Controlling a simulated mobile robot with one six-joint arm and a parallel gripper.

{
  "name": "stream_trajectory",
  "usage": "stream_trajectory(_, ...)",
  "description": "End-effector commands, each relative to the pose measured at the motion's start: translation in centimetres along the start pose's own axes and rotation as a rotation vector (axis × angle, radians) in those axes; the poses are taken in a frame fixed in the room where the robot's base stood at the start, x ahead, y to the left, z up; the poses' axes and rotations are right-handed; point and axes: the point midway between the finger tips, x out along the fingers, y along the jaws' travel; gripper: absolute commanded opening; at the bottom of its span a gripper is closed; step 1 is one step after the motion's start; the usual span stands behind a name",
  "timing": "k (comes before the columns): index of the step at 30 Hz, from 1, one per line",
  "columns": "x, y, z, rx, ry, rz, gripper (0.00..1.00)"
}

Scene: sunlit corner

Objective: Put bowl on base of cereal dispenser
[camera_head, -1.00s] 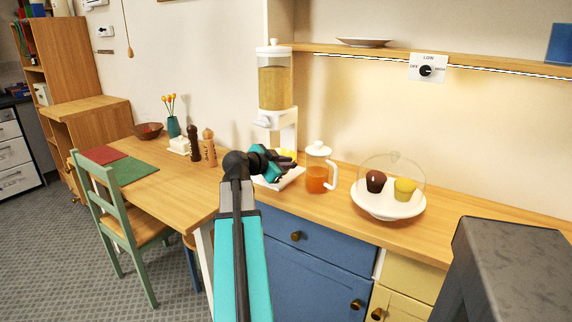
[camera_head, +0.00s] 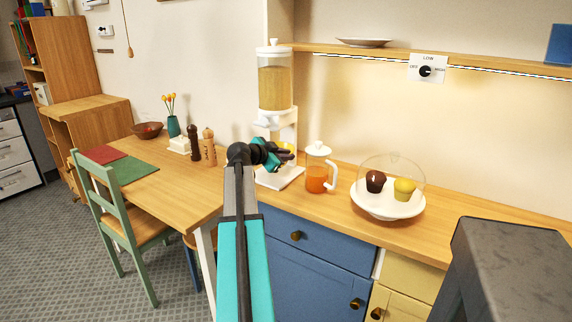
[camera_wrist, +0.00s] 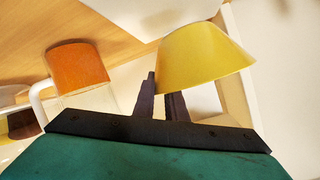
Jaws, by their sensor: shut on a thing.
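The cereal dispenser (camera_head: 275,88) stands on the counter, with a clear hopper full of cereal and a white body. Its flat white base (camera_head: 283,180) is bare in front; part of the base shows in the wrist view (camera_wrist: 150,14). My gripper (camera_head: 286,156) is shut on the rim of the yellow bowl (camera_head: 285,146). In the wrist view the fingers (camera_wrist: 163,97) pinch the bowl's rim, one finger partly hidden behind the yellow wall (camera_wrist: 203,56). The bowl is under the spout, apparently above the base; the exact gap cannot be told.
An orange-filled jug (camera_head: 317,175) with a white lid stands just right of the base. Further right, a domed cake stand (camera_head: 388,207) holds two cupcakes. Pepper mills (camera_head: 209,150) stand on the table to the left. A shelf (camera_head: 400,56) runs above.

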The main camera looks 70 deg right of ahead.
Motion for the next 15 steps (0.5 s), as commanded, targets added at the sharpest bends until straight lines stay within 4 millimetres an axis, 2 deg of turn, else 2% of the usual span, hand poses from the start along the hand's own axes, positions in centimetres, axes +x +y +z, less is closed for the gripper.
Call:
stream_trajectory(8,0.1,0.2,0.3,0.0,0.001,-0.001,0.0)
stream_trajectory(15,0.8,1.2,2.1,-0.002,0.001,0.0,0.0)
